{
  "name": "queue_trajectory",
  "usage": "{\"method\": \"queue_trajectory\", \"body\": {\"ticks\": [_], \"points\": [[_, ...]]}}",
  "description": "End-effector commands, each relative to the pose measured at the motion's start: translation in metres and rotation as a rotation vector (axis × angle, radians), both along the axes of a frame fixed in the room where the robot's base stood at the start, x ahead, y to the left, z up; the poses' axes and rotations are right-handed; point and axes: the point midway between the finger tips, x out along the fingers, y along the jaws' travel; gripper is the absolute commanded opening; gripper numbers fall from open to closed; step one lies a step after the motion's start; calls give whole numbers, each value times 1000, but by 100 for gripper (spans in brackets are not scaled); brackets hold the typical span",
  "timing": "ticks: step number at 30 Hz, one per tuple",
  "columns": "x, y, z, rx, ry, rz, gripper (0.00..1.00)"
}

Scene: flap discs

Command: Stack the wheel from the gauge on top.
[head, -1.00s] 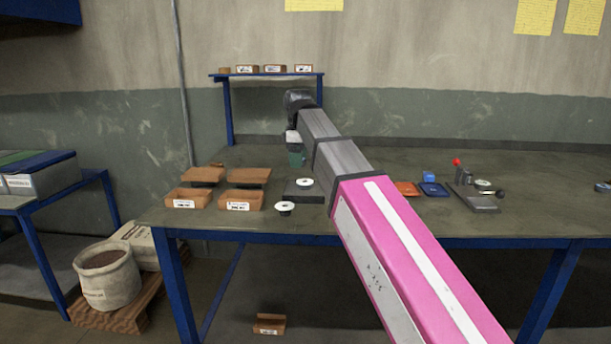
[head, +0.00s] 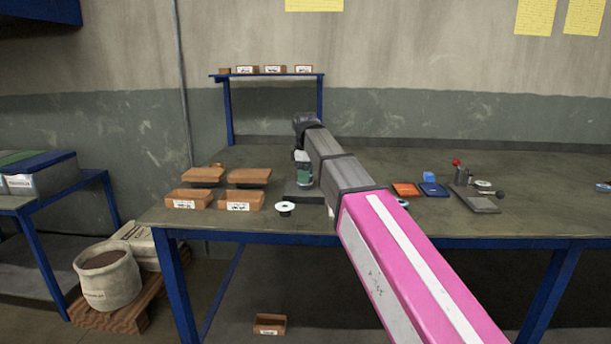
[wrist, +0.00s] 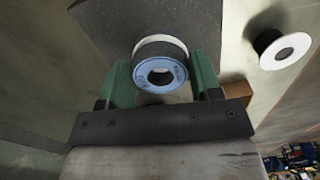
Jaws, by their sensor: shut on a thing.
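My gripper (head: 303,176) is over the dark plate (head: 291,191) on the bench. In the wrist view, the green fingers of my gripper (wrist: 160,85) are shut on a dark wheel (wrist: 174,82) with a blue ring label and a centre hole. The white rim of another disc (wrist: 160,37) shows just behind the held wheel, over the dark plate (wrist: 115,22). I cannot tell whether the two touch. The gauge (head: 476,200), with a red knob and a pale round part on it, stands at the right of the bench.
A loose white disc (head: 285,207) lies left of my gripper; it also shows in the wrist view (wrist: 285,51). Brown bins (head: 188,199) stand at the left. An orange tray (head: 406,189) and a blue tray (head: 434,190) lie right of my arm.

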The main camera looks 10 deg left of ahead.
Motion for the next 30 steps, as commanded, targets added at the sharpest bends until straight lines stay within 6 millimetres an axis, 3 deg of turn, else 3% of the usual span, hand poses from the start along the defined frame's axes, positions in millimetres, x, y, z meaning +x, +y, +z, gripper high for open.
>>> {"method": "queue_trajectory", "body": {"ticks": [5, 6, 8, 20, 30], "points": [[0, 0, -3, 0, 0, 0, 34], [0, 0, -3, 0, 0, 0, 65], [0, 0, -2, 0, 0, 0, 84], [1, 0, 3, 0, 0, 0, 84], [2, 1, 59, 1, -2, 0, 84]]}}
